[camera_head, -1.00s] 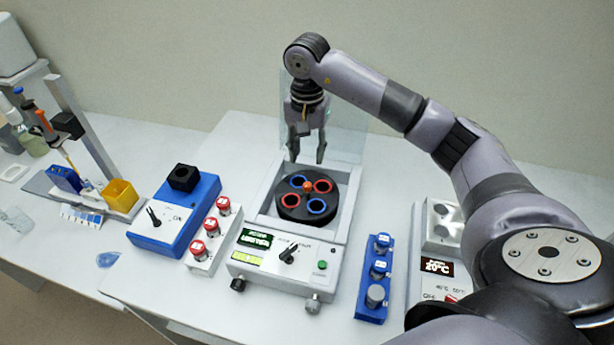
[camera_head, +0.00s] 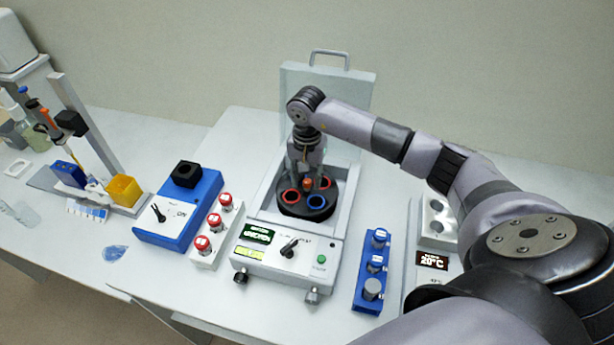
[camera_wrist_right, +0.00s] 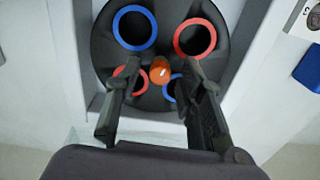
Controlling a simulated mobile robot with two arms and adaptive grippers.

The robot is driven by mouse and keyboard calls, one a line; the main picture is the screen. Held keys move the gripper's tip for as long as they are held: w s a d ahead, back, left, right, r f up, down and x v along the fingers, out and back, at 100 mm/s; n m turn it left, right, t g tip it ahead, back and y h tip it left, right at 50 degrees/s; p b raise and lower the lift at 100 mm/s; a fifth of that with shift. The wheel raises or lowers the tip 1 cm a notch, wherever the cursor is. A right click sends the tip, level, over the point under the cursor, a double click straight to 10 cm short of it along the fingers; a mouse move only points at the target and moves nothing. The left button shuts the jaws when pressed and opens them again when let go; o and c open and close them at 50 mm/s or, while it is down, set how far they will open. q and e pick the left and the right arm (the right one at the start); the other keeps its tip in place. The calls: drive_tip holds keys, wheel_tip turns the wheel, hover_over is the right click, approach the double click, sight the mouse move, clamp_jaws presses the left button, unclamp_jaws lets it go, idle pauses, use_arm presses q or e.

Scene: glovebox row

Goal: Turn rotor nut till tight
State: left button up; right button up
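The orange rotor nut (camera_head: 307,183) stands at the centre of the dark round rotor (camera_head: 304,208) inside the open centrifuge (camera_head: 288,250). The rotor has red- and blue-ringed wells. My right gripper (camera_head: 307,180) points down over the rotor. In the right wrist view its fingers (camera_wrist_right: 162,75) are spread, with the nut (camera_wrist_right: 160,71) showing between and just beyond the tips. The fingers look apart from the nut, and they cover part of the rear wells. My left gripper is not seen.
The centrifuge lid (camera_head: 345,95) stands open behind the arm. A blue device (camera_head: 178,213) and a white rack of red-capped vials (camera_head: 213,235) stand left. A blue rack (camera_head: 371,275) and a heater showing 20°C (camera_head: 432,262) stand right. Pipettes (camera_head: 40,115) are far left.

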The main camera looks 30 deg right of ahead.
clamp_jaws()
drive_tip(key=shift+m+b, duration=0.5)
drive_tip(key=shift+m, duration=0.1)
idle(0.4)
